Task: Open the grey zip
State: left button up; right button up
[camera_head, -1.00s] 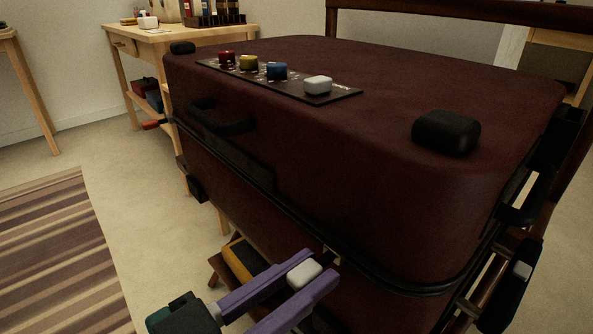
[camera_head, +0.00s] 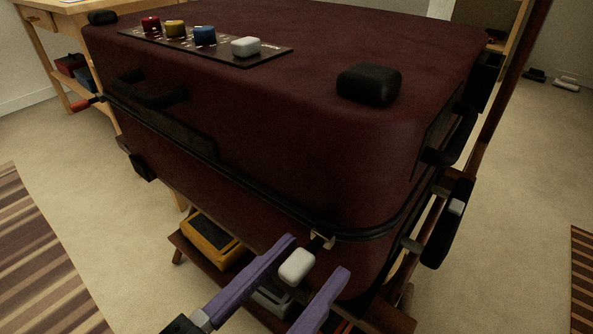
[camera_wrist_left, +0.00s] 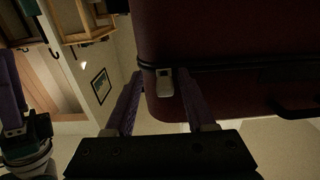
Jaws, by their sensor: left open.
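The grey zip's pull is a pale grey block (camera_head: 297,265) hanging by a metal slider (camera_head: 322,239) at the front corner of the dark red suitcase (camera_head: 270,110). My left gripper (camera_head: 315,258) has its purple fingers open, one on each side of the pull. A visible gap separates them from it, and they are not shut on it. In the left wrist view the pull (camera_wrist_left: 165,84) hangs between the fingers (camera_wrist_left: 160,88), below the black seam. Part of my right gripper (camera_wrist_left: 12,90) shows at that view's left edge; its jaw opening cannot be made out.
A red pull (camera_head: 84,104) sits at the seam's far left end. Red, yellow, blue and white knobs stand on a panel (camera_head: 180,42) on the lid. The suitcase rests on a wooden stand (camera_head: 385,316), with a yellow case (camera_head: 212,241) below. Open carpet lies left.

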pick_arm(q)
jog(key=shift+a, duration=0.1)
jog(key=shift+s+a, duration=0.2)
jog(key=shift+s, duration=0.15)
jog(key=p+v, duration=0.2)
jog(key=v, duration=0.7)
